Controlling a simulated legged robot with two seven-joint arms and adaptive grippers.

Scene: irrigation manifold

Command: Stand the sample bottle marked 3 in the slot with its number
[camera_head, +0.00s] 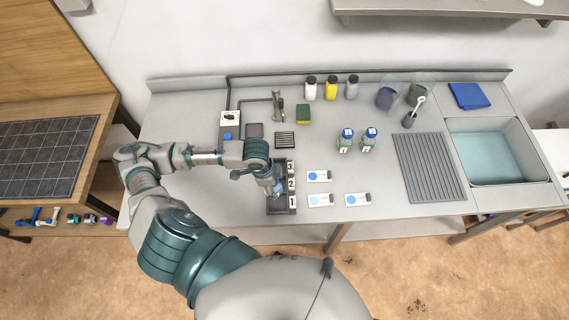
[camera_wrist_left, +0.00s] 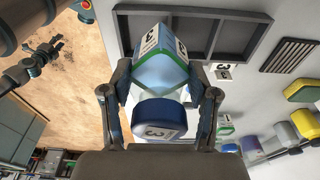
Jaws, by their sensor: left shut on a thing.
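My left gripper (camera_head: 272,187) is over the dark rack (camera_head: 291,210) with slots labelled 3, 2 and 1. In the left wrist view its two fingers (camera_wrist_left: 160,100) are shut on the sample bottle marked 3 (camera_wrist_left: 155,50), which has a blue cap (camera_wrist_left: 160,118) and a blue, white and green label. The rack (camera_wrist_left: 262,45) shows behind the bottle, with empty compartments. I cannot tell whether the bottle touches the rack. In the head view the arm and gripper hide most of the bottle. A dark gripper (camera_wrist_left: 45,65), seemingly my right, shows small at the wrist view's left.
Two blue-capped bottles (camera_head: 346,141) (camera_head: 369,139) stand right of the rack. White cards (camera_head: 319,176) lie beside it. A black grate (camera_head: 284,140), a sponge (camera_head: 303,115) and a tap (camera_head: 278,105) are behind. A drain mat (camera_head: 430,167) and sink (camera_head: 490,155) are at right.

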